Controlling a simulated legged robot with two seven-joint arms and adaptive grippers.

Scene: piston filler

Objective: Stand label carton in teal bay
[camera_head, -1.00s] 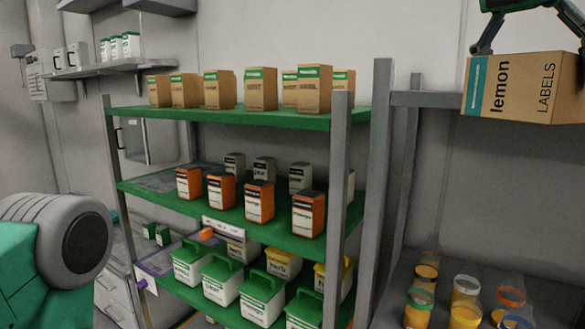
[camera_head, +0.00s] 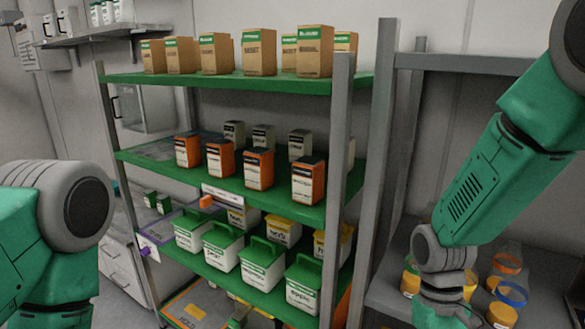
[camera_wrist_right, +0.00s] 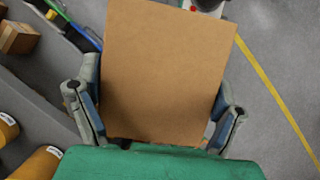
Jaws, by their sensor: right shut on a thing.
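The label carton (camera_wrist_right: 168,65) shows in the right wrist view as a plain brown cardboard face. My right gripper (camera_wrist_right: 155,103) is shut on it, with one finger on each side. The carton's printed faces are hidden in this view. In the head view my right arm reaches down at the right, and its gripper and the carton are outside the picture. My left gripper is out of view; only part of my left arm shows at the left edge. I cannot make out a teal bay in either view.
A green shelf rack (camera_head: 225,83) holds brown cartons, orange and grey boxes, and green-lidded tubs (camera_head: 262,265). An orange mat marked HOLD (camera_head: 190,308) lies low down. A grey shelf (camera_head: 385,285) at the right holds jars. The wrist view shows floor with a yellow line (camera_wrist_right: 275,90).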

